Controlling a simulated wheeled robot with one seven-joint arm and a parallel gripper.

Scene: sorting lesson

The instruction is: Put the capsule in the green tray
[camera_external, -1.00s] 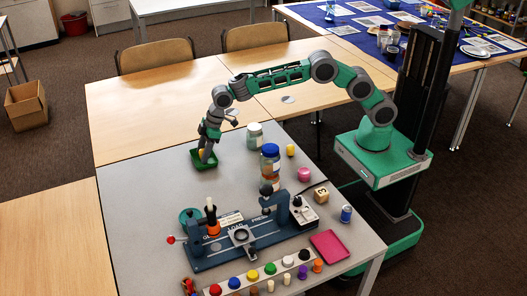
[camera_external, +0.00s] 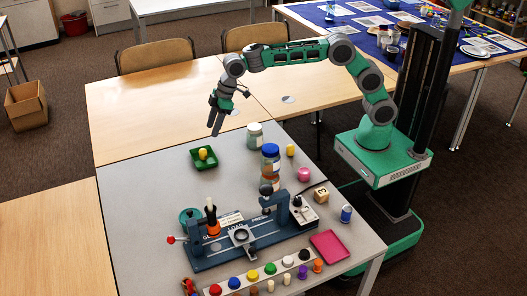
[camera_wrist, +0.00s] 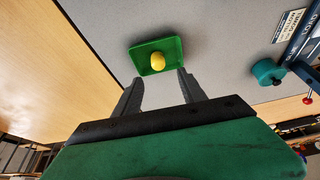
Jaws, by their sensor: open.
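The yellow capsule (camera_external: 204,153) lies inside the green tray (camera_external: 212,163) on the grey table. In the wrist view the capsule (camera_wrist: 158,62) rests on the floor of the tray (camera_wrist: 141,54), inside its walls. My gripper (camera_external: 216,133) is above and a little behind the tray, apart from it. In the wrist view its two fingers are spread, with nothing between them, and the capsule shows beyond the tips.
Jars (camera_external: 255,135) and a taller stacked jar (camera_external: 270,165) stand right of the tray. Another small yellow piece (camera_external: 290,150) stands farther right. A blue device (camera_external: 205,255) and a pink tray (camera_external: 330,244) are nearer the front. The table left of the green tray is clear.

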